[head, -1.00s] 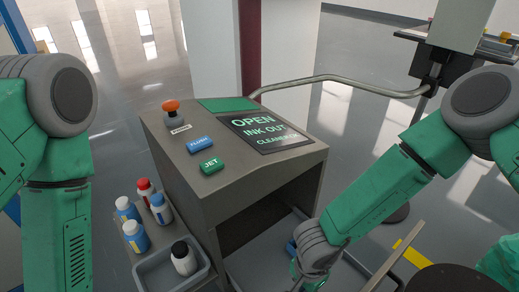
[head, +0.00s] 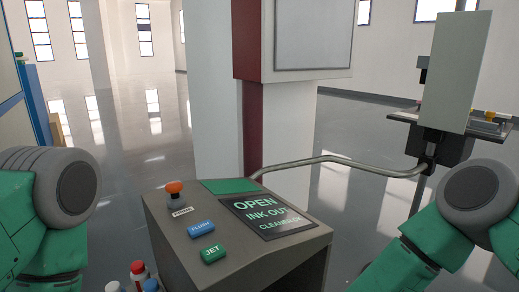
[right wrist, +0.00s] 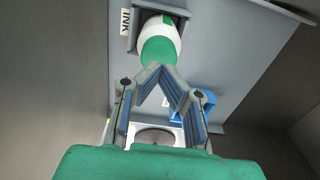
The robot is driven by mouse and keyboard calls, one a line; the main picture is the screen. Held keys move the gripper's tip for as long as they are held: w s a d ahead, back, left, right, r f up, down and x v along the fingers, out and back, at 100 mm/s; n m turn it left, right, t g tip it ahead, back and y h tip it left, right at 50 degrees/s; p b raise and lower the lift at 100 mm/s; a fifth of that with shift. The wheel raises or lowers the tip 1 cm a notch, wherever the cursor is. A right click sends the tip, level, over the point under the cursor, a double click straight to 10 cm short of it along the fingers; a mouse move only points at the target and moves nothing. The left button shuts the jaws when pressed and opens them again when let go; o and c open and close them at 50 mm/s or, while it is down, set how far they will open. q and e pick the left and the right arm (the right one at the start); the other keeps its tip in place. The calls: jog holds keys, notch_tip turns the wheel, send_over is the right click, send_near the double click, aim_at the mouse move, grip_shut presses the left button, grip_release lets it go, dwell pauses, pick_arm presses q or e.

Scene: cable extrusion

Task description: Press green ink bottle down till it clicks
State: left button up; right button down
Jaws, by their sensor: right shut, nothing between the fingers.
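In the right wrist view the green ink bottle (right wrist: 158,48), white with a green lower end, sits in a square opening beside an "INK" label (right wrist: 126,21). My right gripper (right wrist: 160,72) is shut and empty. Its fingertips meet right at the bottle's green end; I cannot tell whether they touch it. The bottle's upper part is hidden in the opening. The grey machine (head: 200,250) shows in the head view, its screen (head: 263,215) reading "OPEN INK OUT CLEANER OK" as best I can read. My left gripper is out of view.
A blue part (right wrist: 205,103) and a white fitting with a round dark opening (right wrist: 155,135) sit close to my right gripper, between grey walls. On the machine top are an orange knob (head: 174,187), a blue button (head: 202,228) and a green button (head: 213,253). A metal rail (head: 340,162) runs behind.

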dwell(0.5)
jog(key=shift+f+b, duration=0.85)
jog(key=shift+f, duration=0.9)
dwell(0.4)
notch_tip(320, 180, up, 8)
jog(key=p, duration=0.8)
jog(key=shift+r+p, duration=0.15)
jog(key=shift+p, duration=0.15)
jog(key=shift+s, duration=0.1)
